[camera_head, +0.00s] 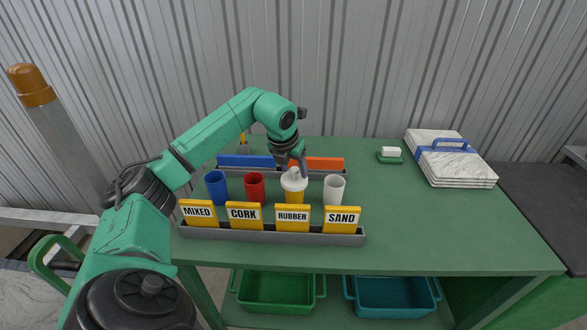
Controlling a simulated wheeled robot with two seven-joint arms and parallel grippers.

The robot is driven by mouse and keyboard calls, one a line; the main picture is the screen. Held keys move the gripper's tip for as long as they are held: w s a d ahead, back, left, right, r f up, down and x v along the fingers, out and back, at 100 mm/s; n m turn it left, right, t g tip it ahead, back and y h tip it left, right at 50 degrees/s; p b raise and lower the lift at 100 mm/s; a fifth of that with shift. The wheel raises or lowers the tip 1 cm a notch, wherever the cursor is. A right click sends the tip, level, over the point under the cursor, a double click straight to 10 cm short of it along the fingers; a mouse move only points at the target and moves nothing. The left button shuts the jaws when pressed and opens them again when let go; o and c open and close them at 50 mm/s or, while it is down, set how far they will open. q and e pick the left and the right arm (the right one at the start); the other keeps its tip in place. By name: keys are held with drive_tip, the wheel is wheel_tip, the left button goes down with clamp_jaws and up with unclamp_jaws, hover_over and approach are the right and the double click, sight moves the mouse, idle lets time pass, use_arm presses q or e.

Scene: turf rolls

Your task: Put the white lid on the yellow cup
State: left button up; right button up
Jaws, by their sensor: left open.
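The yellow cup (294,195) stands on the green table between the red cup (254,187) and the white cup (334,189). The white lid (293,183) is on top of the yellow cup and covers its opening. A small knob shows at the top of the lid. My left gripper (292,165) is open and points down just above the lid, its fingertips close to the knob. I cannot tell whether the fingers touch it. My right gripper is not in view.
A blue cup (217,188) stands left of the red one. A grey rack with yellow signs (268,236) lies in front of the cups, and a rack with blue and orange blocks (325,163) behind. The table's right front (450,230) is clear.

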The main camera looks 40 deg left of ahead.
use_arm(q)
drive_tip(key=v, duration=1.3)
drive_tip(key=shift+w, duration=0.15)
